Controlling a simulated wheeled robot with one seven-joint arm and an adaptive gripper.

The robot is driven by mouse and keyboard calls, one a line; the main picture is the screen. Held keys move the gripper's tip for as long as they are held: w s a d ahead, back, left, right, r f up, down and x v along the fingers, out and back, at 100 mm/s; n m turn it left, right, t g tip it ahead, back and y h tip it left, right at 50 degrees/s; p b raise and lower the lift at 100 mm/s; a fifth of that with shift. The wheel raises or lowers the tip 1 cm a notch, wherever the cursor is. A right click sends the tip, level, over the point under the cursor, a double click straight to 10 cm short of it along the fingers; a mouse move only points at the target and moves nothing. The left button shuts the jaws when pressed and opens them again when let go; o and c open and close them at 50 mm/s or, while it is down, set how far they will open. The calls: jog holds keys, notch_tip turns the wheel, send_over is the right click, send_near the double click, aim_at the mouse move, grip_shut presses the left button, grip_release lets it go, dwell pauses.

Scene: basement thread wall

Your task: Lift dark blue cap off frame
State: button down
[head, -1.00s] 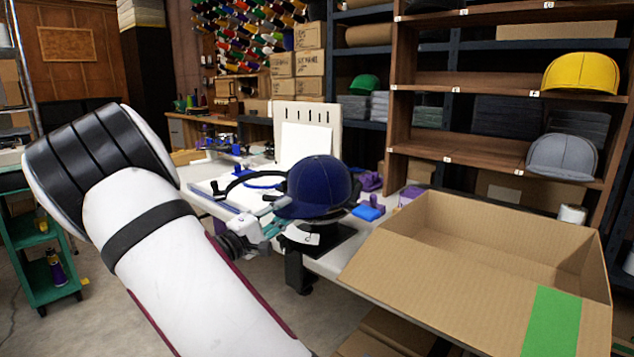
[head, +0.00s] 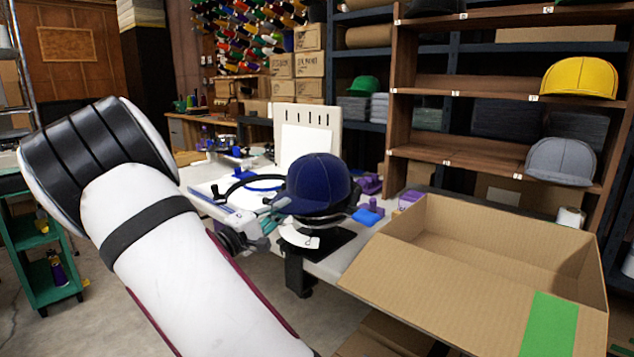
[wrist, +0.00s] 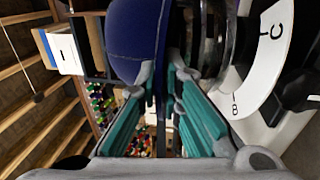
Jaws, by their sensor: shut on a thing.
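The dark blue cap (head: 318,180) sits over the black frame with its white ring (head: 300,236) at the front edge of the white table. Its crown is upright and its brim points left toward my gripper (head: 270,218). In the wrist view the cap (wrist: 135,35) fills the upper middle, beside the black frame and the white lettered ring (wrist: 262,70). My gripper (wrist: 165,80), with teal fingers, is shut on the cap at its brim side. The exact grip is partly hidden. The cap's lower edge is still close around the frame; I cannot tell whether it is clear of it.
An open cardboard box (head: 470,285) with a green strip stands right of the table. A shelf behind holds a yellow cap (head: 580,77) and a grey cap (head: 562,161). A dark hoop (head: 250,187) and blue and purple clamps lie close to the cap.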

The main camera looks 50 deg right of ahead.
jog(key=shift+a+r+p, duration=0.2)
jog(key=shift+r+p, duration=0.5)
jog(key=shift+r, duration=0.45)
jog(key=shift+a+r+p, duration=0.15)
jog(key=shift+r+p, duration=0.55)
jog(key=shift+r, duration=0.4)
jog(key=shift+a+r+p, duration=0.2)
jog(key=shift+r+p, duration=0.5)
jog(key=shift+r, duration=0.3)
jog(key=shift+a+r+p, duration=0.15)
jog(key=shift+r+p, duration=0.55)
jog(key=shift+r, duration=0.25)
